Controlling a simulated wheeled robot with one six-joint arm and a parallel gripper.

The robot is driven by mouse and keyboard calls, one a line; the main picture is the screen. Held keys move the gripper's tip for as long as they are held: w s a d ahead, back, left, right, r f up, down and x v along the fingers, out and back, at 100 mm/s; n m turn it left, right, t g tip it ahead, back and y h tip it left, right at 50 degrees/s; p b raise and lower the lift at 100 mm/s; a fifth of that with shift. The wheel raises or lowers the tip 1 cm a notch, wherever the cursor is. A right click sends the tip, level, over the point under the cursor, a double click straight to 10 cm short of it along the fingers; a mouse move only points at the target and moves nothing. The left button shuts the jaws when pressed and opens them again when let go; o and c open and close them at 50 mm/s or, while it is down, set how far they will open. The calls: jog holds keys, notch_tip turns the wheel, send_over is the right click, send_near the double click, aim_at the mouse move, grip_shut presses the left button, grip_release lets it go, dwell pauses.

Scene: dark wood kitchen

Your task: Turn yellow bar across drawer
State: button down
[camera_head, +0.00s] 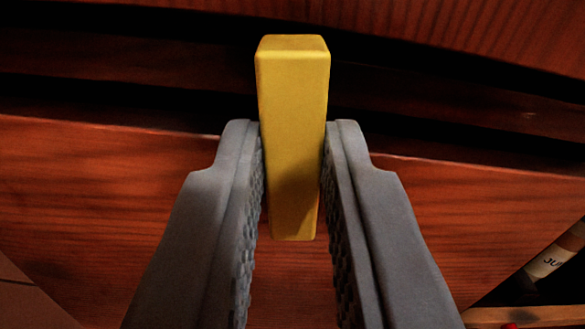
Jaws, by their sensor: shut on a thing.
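The yellow bar (293,100) stands in the middle of the view, its long side running up and down in the picture. My gripper (293,150) is shut on it, with one grey finger against each long side near its middle. The upper end of the bar reaches past the fingertips, over the dark gap. Its lower end shows between the fingers. The red-brown wooden drawer front (100,175) lies behind the bar. I cannot tell whether the bar touches the wood.
A dark gap with a wooden ledge (100,75) crosses above the drawer front. A curved wooden panel (480,30) is at the upper right. At the lower right, a bottle with a pale label (550,262) lies tilted in a dark space beside a wooden edge (525,316).

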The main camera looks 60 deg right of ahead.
jog(key=shift+f+m, duration=0.1)
jog(key=shift+m, duration=0.5)
jog(key=shift+a, duration=0.1)
jog(key=c, duration=1.4)
grip_release()
jog(key=shift+o, duration=0.2)
jog(key=v, duration=1.7)
jog(key=shift+s+a, duration=0.1)
jog(key=shift+a, duration=0.05)
